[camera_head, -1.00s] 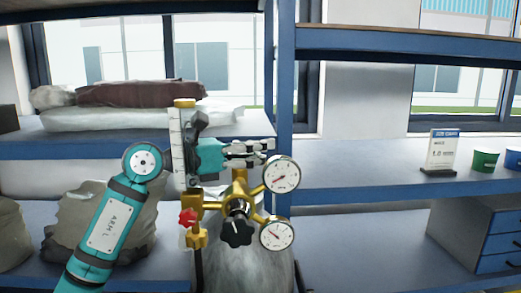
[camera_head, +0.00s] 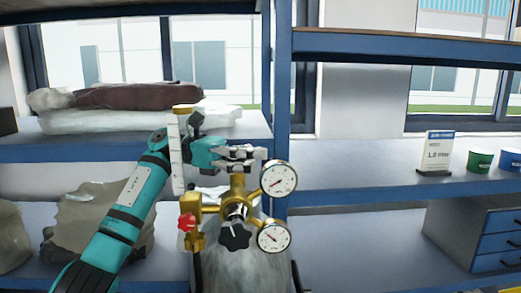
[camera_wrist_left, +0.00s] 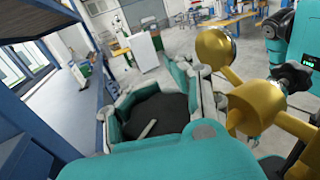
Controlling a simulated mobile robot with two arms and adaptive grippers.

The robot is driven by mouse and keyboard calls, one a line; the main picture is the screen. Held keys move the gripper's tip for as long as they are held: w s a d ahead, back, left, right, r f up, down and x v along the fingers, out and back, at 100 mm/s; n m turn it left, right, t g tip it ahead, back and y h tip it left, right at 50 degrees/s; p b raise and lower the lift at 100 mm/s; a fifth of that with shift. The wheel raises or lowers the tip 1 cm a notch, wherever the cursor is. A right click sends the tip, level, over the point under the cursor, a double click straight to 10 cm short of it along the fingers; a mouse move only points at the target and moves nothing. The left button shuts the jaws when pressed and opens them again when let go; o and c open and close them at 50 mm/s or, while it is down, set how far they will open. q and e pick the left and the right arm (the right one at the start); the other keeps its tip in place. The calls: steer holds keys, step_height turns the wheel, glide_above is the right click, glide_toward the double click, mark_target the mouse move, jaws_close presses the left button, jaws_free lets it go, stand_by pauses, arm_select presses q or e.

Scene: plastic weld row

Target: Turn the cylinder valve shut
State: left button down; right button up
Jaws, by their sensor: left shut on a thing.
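The gas cylinder (camera_head: 245,270) stands in front of the shelves, with a brass regulator (camera_head: 238,190) on top. The regulator carries an upper gauge (camera_head: 279,179), a lower gauge (camera_head: 273,237), a black star knob (camera_head: 234,237) and a red knob (camera_head: 187,222). My left gripper (camera_head: 250,158) reaches in from the left just above the brass body, its fingers pointing right. It is shut on the cylinder valve, which the fingers mostly hide in the head view. In the left wrist view, the fingers (camera_wrist_left: 160,105) close around a dark round shape, and brass parts (camera_wrist_left: 255,105) show to the right.
A blue shelf post (camera_head: 283,90) stands behind the cylinder. Wrapped rolls (camera_head: 140,96) lie on the left shelf. A sign (camera_head: 437,152) and a green cup (camera_head: 480,160) stand on the right shelf, above a drawer unit (camera_head: 470,225). The right shelf's middle is clear.

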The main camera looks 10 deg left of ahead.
arm_select(q)
steer(key=shift+s+a+r+m+g+y+p, duration=0.15)
steer(key=shift+m+g+p, duration=0.15)
steer(key=shift+m+g, duration=0.25)
steer(key=shift+s+a+r+m+g+y+p, duration=0.15)
steer(key=shift+m+g+p, duration=0.2)
steer(key=shift+g, duration=0.4)
steer(key=shift+f, duration=0.1)
steer(key=c, duration=1.5)
jaws_free()
steer(key=o, duration=0.5)
steer(key=shift+w+a+f, duration=0.1)
steer(key=shift+a+f, duration=0.05)
steer(key=shift+a, duration=0.2)
steer(key=shift+c, duration=0.2)
steer(key=o, duration=0.4)
steer(key=shift+c, duration=0.2)
steer(key=shift+d, duration=0.35)
step_height(320, 180, up, 10)
